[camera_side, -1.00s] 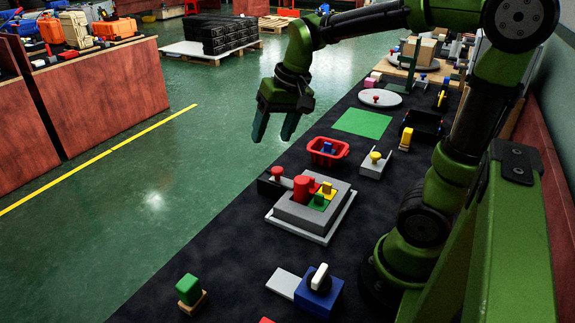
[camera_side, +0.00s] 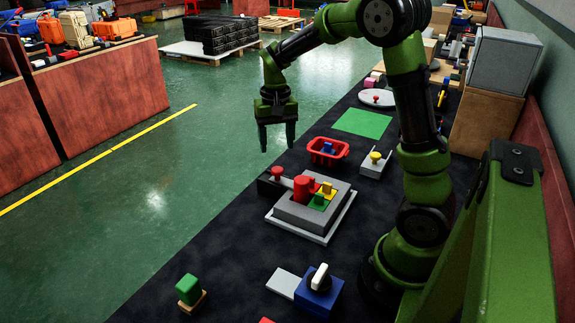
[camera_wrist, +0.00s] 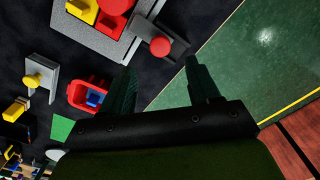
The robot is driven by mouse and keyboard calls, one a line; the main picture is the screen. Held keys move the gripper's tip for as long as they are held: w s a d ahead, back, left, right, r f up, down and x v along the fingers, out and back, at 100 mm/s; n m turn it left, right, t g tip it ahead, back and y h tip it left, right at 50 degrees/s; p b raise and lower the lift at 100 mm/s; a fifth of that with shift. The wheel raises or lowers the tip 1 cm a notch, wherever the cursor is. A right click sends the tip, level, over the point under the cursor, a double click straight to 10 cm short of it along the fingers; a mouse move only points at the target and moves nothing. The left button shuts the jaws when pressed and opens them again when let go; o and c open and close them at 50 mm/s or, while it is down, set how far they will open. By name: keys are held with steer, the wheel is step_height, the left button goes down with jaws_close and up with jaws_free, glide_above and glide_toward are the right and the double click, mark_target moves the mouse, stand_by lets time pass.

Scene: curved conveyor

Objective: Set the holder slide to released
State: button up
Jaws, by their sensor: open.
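The holder slide appears to be the red-knobbed part (camera_side: 277,172) on a dark block at the left edge of the grey fixture (camera_side: 285,212). Its grey bar points toward the fixture's red cylinder (camera_side: 301,188). The wrist view shows the red knob (camera_wrist: 160,46) beyond my fingertips, beside the grey fixture (camera_wrist: 85,32). My gripper (camera_side: 277,140) is open and empty, pointing down in the air above the bench's left edge. Its two fingers also show in the wrist view (camera_wrist: 160,68). Its exact height above the knob is hard to tell.
A red bin (camera_side: 327,151) with a blue piece stands just behind the fixture. A grey bracket with a yellow knob (camera_side: 376,158) is to its right. A blue block with a white handle (camera_side: 319,279) and a green block (camera_side: 189,289) are in front.

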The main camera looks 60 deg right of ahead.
mark_target(277, 169)
step_height(277, 169, down, 8)
steer(key=shift+r, duration=0.15)
steer(key=shift+c, duration=0.4)
